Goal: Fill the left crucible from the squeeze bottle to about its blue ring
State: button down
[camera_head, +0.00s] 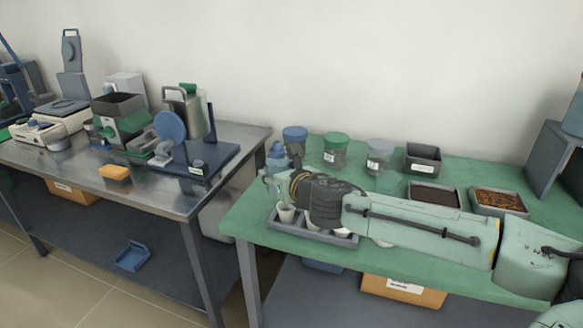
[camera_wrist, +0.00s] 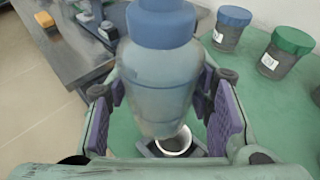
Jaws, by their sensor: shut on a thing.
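My gripper (camera_wrist: 165,105) is shut on the squeeze bottle (camera_wrist: 160,80), a translucent grey-blue body with a blue top, between its purple pads. In the head view the bottle (camera_head: 276,157) stands up past my gripper (camera_head: 275,183) at the table's left side and looks roughly upright. The left crucible (camera_head: 285,213), small and pale, stands in a grey tray (camera_head: 330,240) below my gripper. One white-rimmed crucible (camera_wrist: 174,142) shows just past the bottle's lower end in the wrist view. My arm partly hides other crucibles in the tray. The blue ring and fill level cannot be made out.
Lidded jars with blue (camera_head: 295,145), green (camera_head: 336,150) and grey (camera_head: 379,155) lids stand behind my arm. Dark box (camera_head: 423,158) and filled trays (camera_head: 499,201) sit to the right. A metal bench (camera_head: 150,190) with equipment lies left, across a gap.

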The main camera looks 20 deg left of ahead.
aim_at(270, 188)
jog(key=shift+s, duration=0.25)
jog(key=shift+a+f+b, duration=0.1)
jog(key=shift+f+b, duration=1.9)
jog(key=shift+f, duration=0.05)
jog(key=shift+s+a+r+m, duration=0.2)
jog(key=shift+s+a+m, duration=0.15)
jog(key=shift+m, duration=0.15)
jog(key=shift+s+a+r+m+g+y+p, duration=0.2)
jog(key=shift+s+a+m+g+y+p, duration=0.1)
jog(key=shift+m+p, duration=0.25)
jog(key=shift+s+a, duration=0.1)
jog(key=shift+a, duration=0.05)
jog(key=shift+s+a+r+m+g+y+p, duration=0.1)
jog(key=shift+s+a+m+g+y+p, duration=0.3)
jog(key=shift+m, duration=0.35)
